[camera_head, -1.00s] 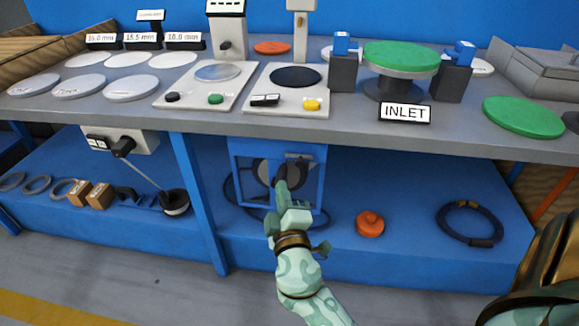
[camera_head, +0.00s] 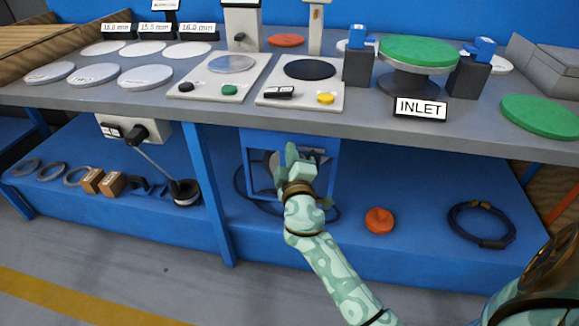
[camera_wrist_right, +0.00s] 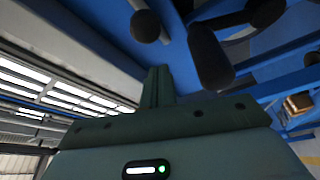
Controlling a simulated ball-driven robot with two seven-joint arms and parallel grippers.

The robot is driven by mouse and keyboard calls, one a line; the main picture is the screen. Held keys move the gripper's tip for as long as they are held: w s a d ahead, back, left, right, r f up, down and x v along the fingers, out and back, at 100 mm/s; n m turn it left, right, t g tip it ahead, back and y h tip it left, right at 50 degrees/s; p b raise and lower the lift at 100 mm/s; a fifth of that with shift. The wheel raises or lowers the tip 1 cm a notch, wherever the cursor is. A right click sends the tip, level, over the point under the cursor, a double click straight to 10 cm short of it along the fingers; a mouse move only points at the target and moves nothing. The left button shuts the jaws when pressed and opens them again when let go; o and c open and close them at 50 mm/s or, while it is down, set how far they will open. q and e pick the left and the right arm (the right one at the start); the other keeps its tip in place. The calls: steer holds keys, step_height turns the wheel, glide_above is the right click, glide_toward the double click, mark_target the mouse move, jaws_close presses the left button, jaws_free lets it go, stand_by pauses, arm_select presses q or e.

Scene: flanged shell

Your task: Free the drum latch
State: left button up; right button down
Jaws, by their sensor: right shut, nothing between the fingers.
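Under the bench a blue frame (camera_head: 333,170) holds a grey round drum (camera_head: 268,160), mostly hidden behind my right gripper. My right gripper (camera_head: 291,150) is shut and empty, pointing up in front of the drum. The latch cannot be made out in the head view. In the right wrist view the shut fingers (camera_wrist_right: 157,78) point up between a dark round knob (camera_wrist_right: 145,27) and a thick dark rounded bar (camera_wrist_right: 210,55). The bar is just right of the fingers; I cannot tell whether they touch. My left gripper is not in view.
The grey bench top (camera_head: 225,108) overhangs the frame. On the blue lower shelf are an orange knobbed piece (camera_head: 379,220), a dark cable coil (camera_head: 481,224) and a black round base (camera_head: 186,192). A blue leg (camera_head: 211,190) stands left of the frame.

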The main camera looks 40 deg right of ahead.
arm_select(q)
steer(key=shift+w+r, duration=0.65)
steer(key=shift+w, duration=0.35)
arm_select(e)
steer(key=shift+s+d+f, duration=0.35)
steer(key=shift+s+d, duration=0.1)
steer(key=shift+s, duration=0.15)
steer(key=shift+s+d+f, duration=0.3)
steer(key=shift+s+d, duration=0.15)
steer(key=shift+s, duration=0.15)
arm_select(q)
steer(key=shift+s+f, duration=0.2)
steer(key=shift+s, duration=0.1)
arm_select(e)
steer(key=s+d, duration=0.2)
steer(key=shift+s+d, duration=0.1)
steer(key=shift+s, duration=0.25)
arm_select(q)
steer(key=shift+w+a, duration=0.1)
